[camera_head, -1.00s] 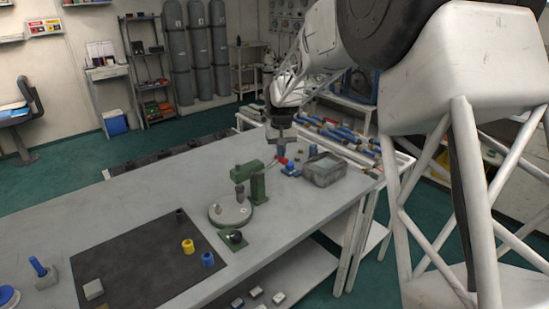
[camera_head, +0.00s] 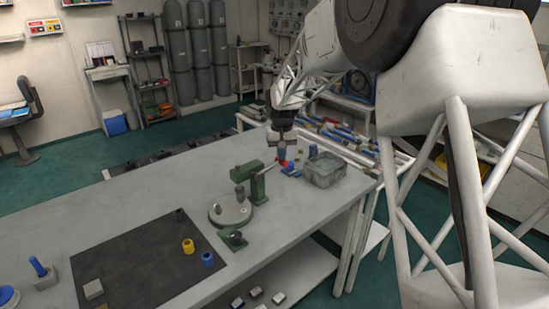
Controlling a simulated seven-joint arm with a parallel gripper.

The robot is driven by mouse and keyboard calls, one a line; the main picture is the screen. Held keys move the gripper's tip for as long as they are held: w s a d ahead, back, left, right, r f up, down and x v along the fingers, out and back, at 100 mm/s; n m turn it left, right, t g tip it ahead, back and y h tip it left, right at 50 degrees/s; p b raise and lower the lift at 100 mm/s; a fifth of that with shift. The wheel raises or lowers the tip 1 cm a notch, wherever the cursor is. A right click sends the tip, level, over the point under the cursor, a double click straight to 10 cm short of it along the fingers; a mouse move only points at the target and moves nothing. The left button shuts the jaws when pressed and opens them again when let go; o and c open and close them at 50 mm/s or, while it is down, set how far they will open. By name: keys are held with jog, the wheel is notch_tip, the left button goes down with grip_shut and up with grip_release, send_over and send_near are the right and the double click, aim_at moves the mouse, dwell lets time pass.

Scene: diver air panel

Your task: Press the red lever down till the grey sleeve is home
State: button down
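A green bench press (camera_head: 258,186) stands near the middle of the long grey table. Its lever reaches to the right and has a red end (camera_head: 283,163). A dark grey-brown cylinder (camera_head: 239,192) hangs or stands above the press's round plate (camera_head: 229,216); I cannot tell whether it is the grey sleeve, nor how deep any sleeve sits. My gripper (camera_head: 282,152) points down just above the red lever end, very near or touching it. Its fingers are small and partly merge with the blue parts behind, so their opening is unclear.
A grey bin (camera_head: 323,170) and small blue parts (camera_head: 290,169) lie close to the right of the lever. A small green fixture (camera_head: 232,239) stands in front of the press. A dark mat (camera_head: 140,262) holds yellow (camera_head: 188,246) and blue (camera_head: 208,259) rings.

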aim_at(280, 163)
jog(key=shift+f, duration=1.3)
dwell(0.9)
jog(key=shift+s+a+f, duration=0.1)
jog(key=shift+s+f, duration=0.05)
jog(key=shift+f, duration=0.85)
dwell(0.6)
jog(key=shift+r, duration=0.1)
dwell(0.3)
jog(key=shift+r, duration=5.9)
jog(key=shift+r, duration=0.1)
